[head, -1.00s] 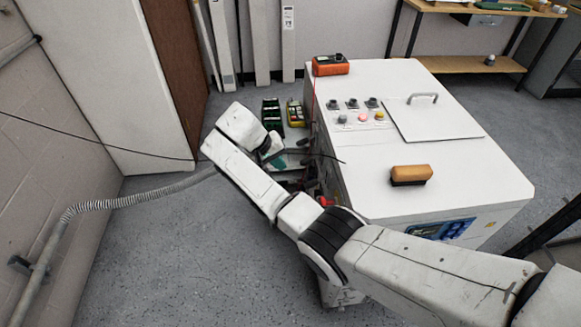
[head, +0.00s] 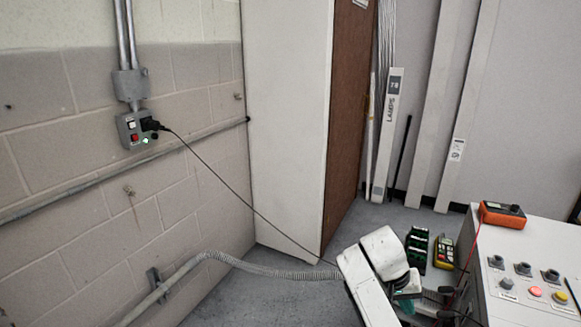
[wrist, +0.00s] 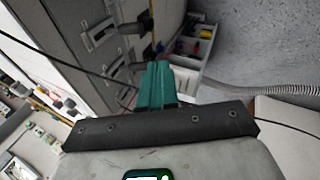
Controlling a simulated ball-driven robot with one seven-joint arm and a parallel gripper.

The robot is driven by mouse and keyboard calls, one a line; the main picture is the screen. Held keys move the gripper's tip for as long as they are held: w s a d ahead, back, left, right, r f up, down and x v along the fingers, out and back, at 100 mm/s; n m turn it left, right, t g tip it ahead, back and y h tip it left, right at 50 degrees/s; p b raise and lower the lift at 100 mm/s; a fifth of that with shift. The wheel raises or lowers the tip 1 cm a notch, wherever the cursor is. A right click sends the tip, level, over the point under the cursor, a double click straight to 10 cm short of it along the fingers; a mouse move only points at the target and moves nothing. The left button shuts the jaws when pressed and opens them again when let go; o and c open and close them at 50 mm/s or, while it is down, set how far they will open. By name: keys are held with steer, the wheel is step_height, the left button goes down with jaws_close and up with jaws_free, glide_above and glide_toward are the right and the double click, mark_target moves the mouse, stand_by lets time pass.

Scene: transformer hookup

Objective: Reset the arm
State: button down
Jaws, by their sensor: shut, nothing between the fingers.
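My gripper (wrist: 157,84) shows in the wrist view as teal fingers pressed together beyond a dark mounting plate, with nothing held between them. In the head view my white arm comes up from the bottom edge, and a bit of the teal gripper (head: 408,303) shows beside the white cabinet. In the wrist view the fingers point toward the cabinet's open front (wrist: 75,45), which has dark sockets or plugs on it. I cannot tell how far the fingertips are from it.
A wall outlet box (head: 138,130) with a lit green light holds a black plug, whose cable (head: 245,198) runs down toward my arm. A grey corrugated hose (head: 245,265) crosses low at left. An orange meter (head: 502,214) sits on the cabinet top (head: 535,245). Several small boxes stand behind.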

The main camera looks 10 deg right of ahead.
steer(key=s+a+f+n+y, duration=0.1)
steer(key=s+a+f+y, duration=0.15)
steer(key=s+f, duration=0.5)
steer(key=s+a+f+n+y, duration=0.1)
steer(key=s+a+f, duration=0.3)
steer(key=s, duration=0.7)
steer(key=s+r+n+y, duration=0.1)
steer(key=s+r, duration=0.1)
steer(key=s, duration=0.8)
steer(key=s+r+n+t, duration=0.1)
steer(key=s+r, duration=0.1)
steer(key=s, duration=0.8)
steer(key=shift+t+y, duration=0.3)
steer(key=shift+y, duration=0.05)
